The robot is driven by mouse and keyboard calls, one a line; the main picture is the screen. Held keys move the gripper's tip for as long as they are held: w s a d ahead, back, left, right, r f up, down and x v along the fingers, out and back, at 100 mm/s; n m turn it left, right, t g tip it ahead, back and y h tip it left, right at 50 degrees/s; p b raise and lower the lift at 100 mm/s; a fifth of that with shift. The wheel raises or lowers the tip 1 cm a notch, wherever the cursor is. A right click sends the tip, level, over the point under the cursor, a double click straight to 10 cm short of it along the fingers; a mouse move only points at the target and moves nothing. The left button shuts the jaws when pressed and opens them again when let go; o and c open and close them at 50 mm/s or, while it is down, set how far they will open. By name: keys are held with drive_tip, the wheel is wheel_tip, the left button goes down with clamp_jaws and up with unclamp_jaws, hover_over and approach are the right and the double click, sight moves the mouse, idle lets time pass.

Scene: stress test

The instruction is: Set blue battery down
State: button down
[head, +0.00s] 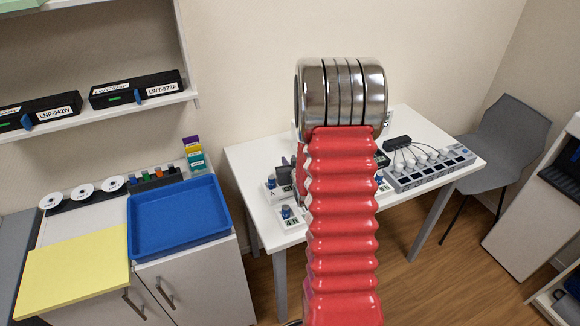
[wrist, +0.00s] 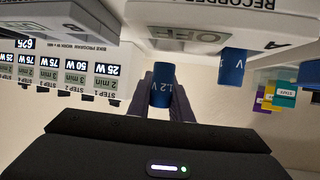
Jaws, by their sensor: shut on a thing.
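In the wrist view, which looks upside down, my gripper (wrist: 163,82) is shut on a blue battery (wrist: 161,98) marked 1.2 V. The battery's far end is close to a pale unit with an OFF display (wrist: 188,34); I cannot tell whether they touch. A second blue battery (wrist: 232,68) stands at the part of the unit marked A. Blue batteries show at small white units on the white table (head: 248,153), one at A (head: 271,183) and one nearer the front (head: 286,212).
A grey block with several round knobs (head: 430,168) stands on the table's right side, cabled to a black box (head: 397,142). A blue tray (head: 178,254) and yellow board (head: 72,281) lie on the left cabinet. A grey chair (head: 510,135) stands at right.

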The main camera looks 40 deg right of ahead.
drive_tip(key=shift+f, duration=1)
drive_tip(key=shift+f, duration=0.15)
drive_tip(key=shift+s+f, duration=0.1)
drive_tip(key=shift+f, duration=0.1)
drive_tip(key=shift+s+a+f, duration=0.1)
drive_tip(key=shift+s+f, duration=0.05)
drive_tip(key=shift+f, duration=0.15)
drive_tip(key=c, duration=1.6)
unclamp_jaws()
drive_tip(key=shift+r, duration=0.3)
drive_tip(key=shift+s+r, duration=0.1)
drive_tip(key=shift+r, duration=0.15)
drive_tip(key=v, duration=1.1)
drive_tip(key=shift+s+a+r, duration=0.15)
drive_tip(key=shift+r, duration=0.05)
